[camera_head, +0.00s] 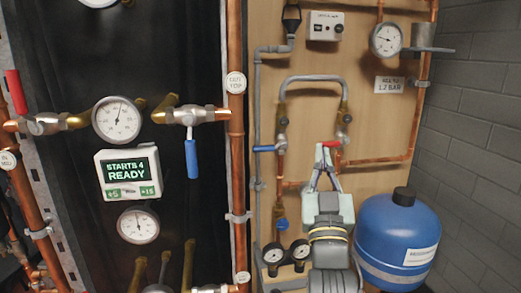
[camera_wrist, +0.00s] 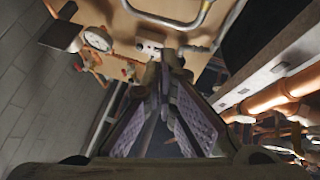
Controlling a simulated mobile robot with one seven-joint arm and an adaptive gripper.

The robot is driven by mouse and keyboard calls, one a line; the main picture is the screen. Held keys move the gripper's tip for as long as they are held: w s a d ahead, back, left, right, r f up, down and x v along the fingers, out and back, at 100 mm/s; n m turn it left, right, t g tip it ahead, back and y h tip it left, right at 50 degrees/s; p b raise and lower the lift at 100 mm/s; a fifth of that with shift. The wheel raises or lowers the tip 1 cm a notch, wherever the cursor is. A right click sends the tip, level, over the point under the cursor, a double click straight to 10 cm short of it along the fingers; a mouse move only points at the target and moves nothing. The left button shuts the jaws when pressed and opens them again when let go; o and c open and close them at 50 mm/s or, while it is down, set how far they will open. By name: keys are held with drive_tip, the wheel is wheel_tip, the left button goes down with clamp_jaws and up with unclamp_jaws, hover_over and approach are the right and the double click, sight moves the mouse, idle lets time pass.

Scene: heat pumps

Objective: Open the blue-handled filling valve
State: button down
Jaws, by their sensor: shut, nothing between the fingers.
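A small blue handle (camera_head: 264,149) sticks out level to the left from a valve on the left leg of the looped grey hose (camera_head: 313,78). A larger blue handle (camera_head: 191,158) hangs down from a brass valve on the dark panel further left. My gripper (camera_head: 322,152) points up in front of the wooden board, to the right of the small blue handle and apart from it. Its fingertips overlap the red handle (camera_head: 331,144) in the head view; contact cannot be told. In the wrist view the fingers (camera_wrist: 166,68) come together with nothing between them. No blue handle is clear there.
A blue tank (camera_head: 396,235) stands at lower right beside a grey block wall. A copper pipe (camera_head: 236,150) runs vertically between panels. A pressure gauge (camera_head: 387,39) sits at upper right, also visible in the wrist view (camera_wrist: 97,39).

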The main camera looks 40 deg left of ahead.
drive_tip(key=w+d+f+m+g+h+b, duration=0.25)
drive_tip(key=w+d+f+m+h, duration=0.25)
drive_tip(key=w+d+f+h, duration=0.6)
drive_tip(key=s+a+r+n+g+y, duration=0.2)
drive_tip(key=s+a+r+y, duration=0.4)
drive_tip(key=a, duration=0.4)
drive_tip(key=s+a+r+n+g+y, duration=0.3)
drive_tip(key=s+a+r+n+y, duration=0.2)
drive_tip(key=a, duration=0.5)
wheel_tip(320, 180, up, 3)
drive_tip(key=s+y, duration=0.1)
drive_tip(key=s, duration=0.1)
drive_tip(key=shift+s+a+f, duration=0.15)
drive_tip(key=shift+s+a, duration=0.1)
drive_tip(key=shift+s, duration=0.15)
drive_tip(key=shift+g, duration=0.25)
drive_tip(key=r+p, duration=0.2)
hover_over(270, 147)
drive_tip(key=s, duration=0.1)
drive_tip(key=shift+s+d+f, duration=0.1)
drive_tip(key=shift+s+f, duration=0.15)
drive_tip(key=shift+f, duration=0.9)
drive_tip(key=shift+s+d+f, duration=0.1)
drive_tip(key=shift+s+f, duration=0.1)
drive_tip(key=shift+f, duration=0.9)
